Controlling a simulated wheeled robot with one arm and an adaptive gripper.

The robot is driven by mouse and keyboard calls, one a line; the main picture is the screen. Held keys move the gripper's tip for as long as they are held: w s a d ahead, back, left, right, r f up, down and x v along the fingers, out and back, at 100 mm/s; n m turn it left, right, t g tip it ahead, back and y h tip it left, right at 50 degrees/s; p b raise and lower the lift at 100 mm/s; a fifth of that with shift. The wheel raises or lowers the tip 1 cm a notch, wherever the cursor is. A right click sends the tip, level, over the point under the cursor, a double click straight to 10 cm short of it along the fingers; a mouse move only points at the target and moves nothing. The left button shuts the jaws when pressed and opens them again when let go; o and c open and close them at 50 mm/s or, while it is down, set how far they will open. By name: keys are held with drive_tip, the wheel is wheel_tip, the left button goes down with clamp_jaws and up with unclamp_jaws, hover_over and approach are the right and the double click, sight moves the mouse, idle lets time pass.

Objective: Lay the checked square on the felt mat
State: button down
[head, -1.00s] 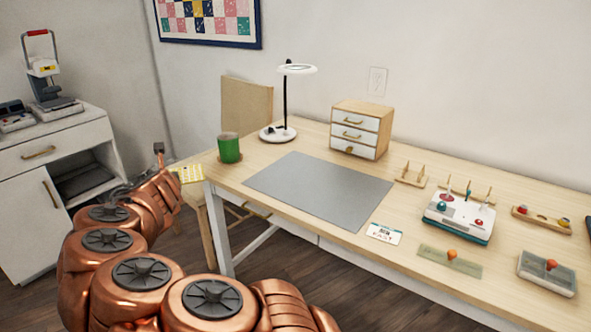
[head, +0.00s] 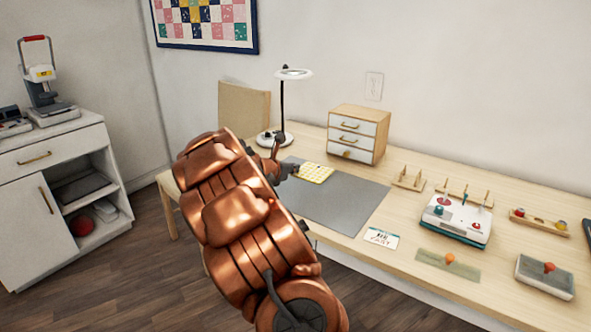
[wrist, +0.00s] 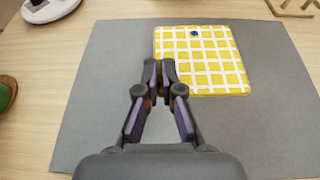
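The checked square (head: 316,173) is yellow with white lines. In the wrist view the square (wrist: 205,65) lies flat over the upper right of the grey felt mat (wrist: 100,110), with a small blue dot near its far edge. In the head view the mat (head: 335,205) is on the desk, partly hidden by my arm. My gripper (wrist: 160,68) is shut, its fingertips together at the square's near left corner. It also shows in the head view (head: 292,169). I cannot tell whether the square touches the mat or is just above it.
A ring lamp (head: 283,105) and a small drawer box (head: 358,133) stand behind the mat. A green cup (wrist: 5,95) is left of the mat. A card (head: 381,238), thread racks and a white device (head: 455,220) are to the right.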

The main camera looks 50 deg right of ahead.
sight(295, 191)
drive_tip(key=shift+s+d+f, duration=0.2)
drive_tip(key=shift+s+d, duration=0.1)
drive_tip(key=shift+s, duration=0.15)
drive_tip(key=shift+f+b, duration=2.15)
drive_tip(key=shift+b, duration=0.15)
drive_tip(key=shift+r, duration=0.1)
drive_tip(key=shift+f+p, duration=0.4)
drive_tip(key=shift+f, duration=0.05)
idle(0.9)
drive_tip(key=c, duration=1.2)
unclamp_jaws()
drive_tip(key=shift+c, duration=0.2)
drive_tip(key=shift+a, duration=0.1)
